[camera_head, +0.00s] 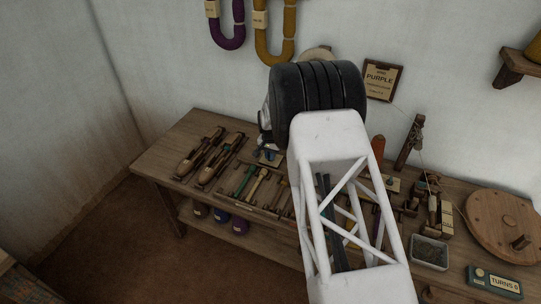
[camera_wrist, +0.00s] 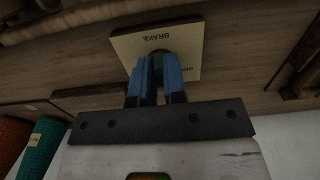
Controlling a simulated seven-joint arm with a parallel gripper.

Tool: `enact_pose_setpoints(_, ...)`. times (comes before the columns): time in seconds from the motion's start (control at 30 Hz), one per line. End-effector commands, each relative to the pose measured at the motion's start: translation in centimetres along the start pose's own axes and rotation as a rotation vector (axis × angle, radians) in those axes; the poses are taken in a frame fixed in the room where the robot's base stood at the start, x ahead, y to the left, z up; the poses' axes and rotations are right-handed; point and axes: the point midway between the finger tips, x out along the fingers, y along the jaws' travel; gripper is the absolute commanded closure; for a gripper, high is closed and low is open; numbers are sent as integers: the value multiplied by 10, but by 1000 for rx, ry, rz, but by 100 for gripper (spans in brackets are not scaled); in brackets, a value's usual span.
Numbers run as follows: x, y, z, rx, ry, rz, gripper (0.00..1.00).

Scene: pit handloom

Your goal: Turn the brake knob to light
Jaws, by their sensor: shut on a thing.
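The brake plate (camera_wrist: 190,35) is a pale square with the word BRAKE on it, upside down in the wrist view. The dark brake knob (camera_wrist: 158,54) sits on it, mostly hidden by my fingers. My gripper (camera_wrist: 158,68) has two blue fingers, shut on the knob from both sides. In the head view my gripper (camera_head: 268,154) is at the bench's back edge, partly behind my arm.
The wooden bench (camera_head: 160,165) holds two shuttles (camera_head: 200,152) on the left and several bobbins (camera_head: 258,186) in front. On the right stand a small tray (camera_head: 430,252), a round wooden disc (camera_head: 505,225) and a TURNS counter (camera_head: 495,282). Yarn hangs on the wall.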

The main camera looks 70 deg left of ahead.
Motion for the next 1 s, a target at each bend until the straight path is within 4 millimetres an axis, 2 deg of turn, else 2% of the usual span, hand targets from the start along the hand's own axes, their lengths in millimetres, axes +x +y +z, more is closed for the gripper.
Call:
enact_pose_setpoints(0.37, -2, 0, -1, 7, 2, -1, 100)
enact_pose_setpoints(0.4, -2, 0, -1, 7, 2, -1, 87)
enact_pose_setpoints(0.57, -1, 0, -1, 6, 1, -1, 63)
enact_pose_setpoints(1.0, -6, 0, 0, 6, 1, -1, 63)
